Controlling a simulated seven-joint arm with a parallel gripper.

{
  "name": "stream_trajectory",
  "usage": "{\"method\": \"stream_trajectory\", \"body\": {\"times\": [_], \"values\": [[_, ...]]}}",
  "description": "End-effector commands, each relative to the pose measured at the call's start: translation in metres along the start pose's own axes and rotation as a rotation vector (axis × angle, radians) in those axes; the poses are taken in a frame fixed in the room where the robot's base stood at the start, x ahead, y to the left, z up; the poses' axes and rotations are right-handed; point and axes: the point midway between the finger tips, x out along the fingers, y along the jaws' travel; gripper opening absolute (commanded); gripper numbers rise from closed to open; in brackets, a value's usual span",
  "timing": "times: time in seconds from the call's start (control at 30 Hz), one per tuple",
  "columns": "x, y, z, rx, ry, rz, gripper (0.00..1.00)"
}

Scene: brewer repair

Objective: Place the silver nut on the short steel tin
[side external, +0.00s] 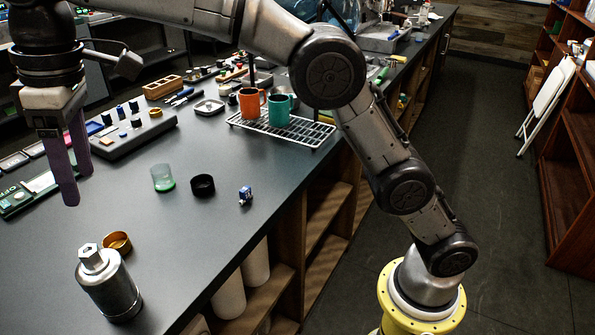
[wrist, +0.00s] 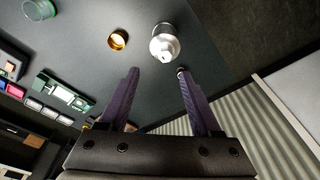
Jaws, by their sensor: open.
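A silver hex nut (side external: 91,254) appears to sit on top of an upright steel tin (side external: 113,291) with a stepped top, at the near left of the dark bench. The tin also shows in the wrist view (wrist: 165,44), top centre. The nut's outline is too small to make out clearly there. My gripper (side external: 76,187) is open, with two purple fingers pointing down and nothing between them. It is above and apart from the tin. In the wrist view my gripper's fingers (wrist: 157,72) are spread wide below the tin.
A brass cup (side external: 117,242) stands close beside the tin. Green glass (side external: 163,178), a black ring (side external: 202,186) and a small blue-and-white piece (side external: 245,196) stand further back. A wire rack (side external: 318,134) holds an orange and a teal mug. The bench right of the tin is clear up to its edge.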

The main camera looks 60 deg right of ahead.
Motion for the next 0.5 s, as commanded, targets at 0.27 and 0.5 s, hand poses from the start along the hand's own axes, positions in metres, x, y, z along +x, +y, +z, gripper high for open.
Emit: {"method": "stream_trajectory", "body": {"times": [0.27,0.5], "values": [[-0.045,0.054,0.091,0.19,0.083,0.048,0.65],[-0.053,0.073,0.195,0.365,0.157,0.102,0.65]]}}
